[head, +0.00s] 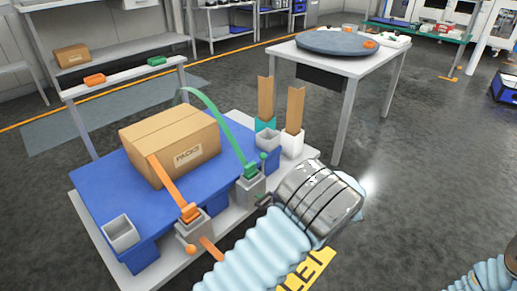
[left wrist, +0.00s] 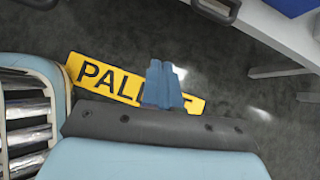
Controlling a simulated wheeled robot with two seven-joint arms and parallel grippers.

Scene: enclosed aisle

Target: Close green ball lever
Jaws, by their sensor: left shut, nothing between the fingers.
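The green ball (head: 263,156) stands raised beside the green clasp (head: 250,171) on a grey block at the right front of the blue platform. A green strap (head: 215,108) arches from this clasp over the cardboard box (head: 171,143) marked PACKS. In the left wrist view, my left gripper (left wrist: 163,84) is shut with blue fingers together and nothing between them, above the floor marking. In the head view my left arm's silver wrist is just right of the green clasp and hides the fingers. My right gripper is out of view; only part of that arm shows.
An orange strap (head: 166,182) runs to an orange clasp, with an orange ball (head: 191,249) low at its front. Brown posts (head: 295,108) stand at the platform's back right. A white table (head: 333,67) stands behind.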

